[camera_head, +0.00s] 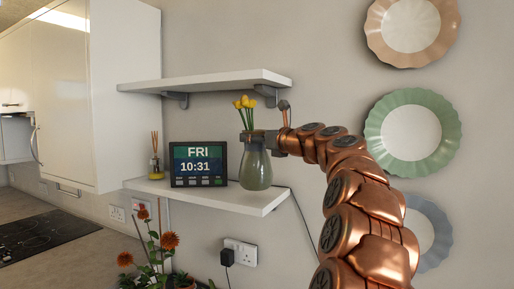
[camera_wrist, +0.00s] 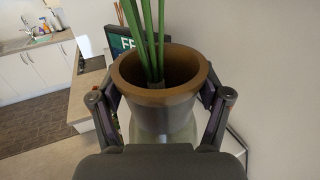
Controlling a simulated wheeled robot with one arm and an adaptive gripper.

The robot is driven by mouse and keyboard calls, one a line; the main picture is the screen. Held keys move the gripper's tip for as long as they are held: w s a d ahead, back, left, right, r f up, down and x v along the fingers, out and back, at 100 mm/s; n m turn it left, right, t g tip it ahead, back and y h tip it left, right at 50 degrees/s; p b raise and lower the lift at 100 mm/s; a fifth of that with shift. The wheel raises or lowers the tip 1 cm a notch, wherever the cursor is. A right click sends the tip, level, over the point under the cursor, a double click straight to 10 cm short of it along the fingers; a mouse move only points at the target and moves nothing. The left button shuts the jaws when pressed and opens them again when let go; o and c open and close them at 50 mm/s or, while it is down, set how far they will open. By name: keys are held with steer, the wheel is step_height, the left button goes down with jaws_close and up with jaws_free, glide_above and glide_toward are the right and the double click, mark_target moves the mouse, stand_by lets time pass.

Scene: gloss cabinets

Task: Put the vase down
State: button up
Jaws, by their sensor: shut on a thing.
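The vase (camera_head: 256,167) is green-grey with a brown neck and holds yellow flowers (camera_head: 245,103). In the head view it is upright at the lower wall shelf (camera_head: 222,196), right of the digital clock (camera_head: 198,164). I cannot tell whether its base touches the shelf. My gripper (camera_head: 272,143) reaches in from the right and is shut on the vase's neck. In the wrist view the vase's brown rim (camera_wrist: 160,96) and green stems (camera_wrist: 150,40) show between the two fingers of my gripper (camera_wrist: 160,108). The vase's lower part is mostly hidden there.
A reed diffuser (camera_head: 155,168) stands left of the clock. Orange flowers (camera_head: 165,241) grow below the lower shelf. Plates (camera_head: 412,133) hang on the wall at right. A cable runs down from the shelf's right end.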

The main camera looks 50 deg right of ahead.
steer(key=shift+w+d+f, duration=0.2)
steer(key=shift+d+f, duration=0.1)
steer(key=shift+f, duration=0.25)
steer(key=shift+w+d+f, duration=0.2)
steer(key=shift+d+f, duration=0.05)
steer(key=shift+f, duration=0.35)
steer(key=shift+w+d+f, duration=0.2)
steer(key=shift+d+f, duration=0.1)
steer(key=shift+f, duration=0.35)
steer(key=o, duration=1.8)
steer(key=shift+f, duration=0.1)
steer(key=s, duration=0.4)
steer(key=s+b, duration=0.1)
steer(key=s, duration=0.3)
steer(key=s+a+b, duration=0.1)
steer(key=s, duration=0.3)
steer(key=shift+a, duration=0.1)
